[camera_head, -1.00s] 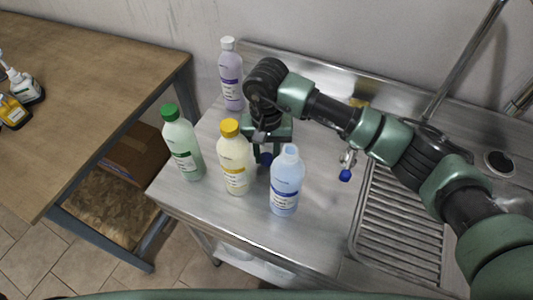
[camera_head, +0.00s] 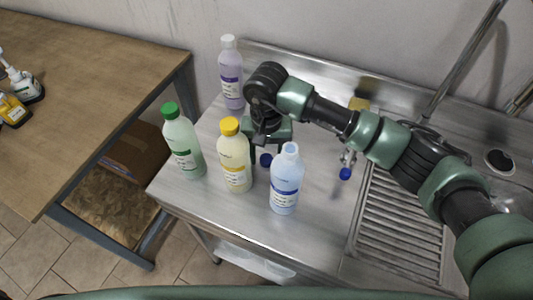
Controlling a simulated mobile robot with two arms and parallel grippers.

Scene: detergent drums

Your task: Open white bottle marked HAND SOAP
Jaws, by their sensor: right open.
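Several bottles stand upright on the steel counter, and their label text is too small to read, so I cannot tell which is marked HAND SOAP. The pale blue bottle (camera_head: 285,185) shows a bare pale neck with no coloured cap. The cream bottle (camera_head: 235,165) has a yellow cap, the pale green bottle (camera_head: 185,150) a green cap, the lilac bottle (camera_head: 231,80) a white cap. My right gripper (camera_head: 266,150) points down behind the cream and blue bottles, open. A small dark blue cap-like piece (camera_head: 266,160) is between its fingers, low near the counter. My left gripper is out of view.
The steel counter (camera_head: 315,220) is clear in front and to the right of the bottles. A sink drainer with ridges (camera_head: 400,240) and a blue-knobbed fitting (camera_head: 345,173) lie right. A wooden table (camera_head: 80,80) with dispensers stands left.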

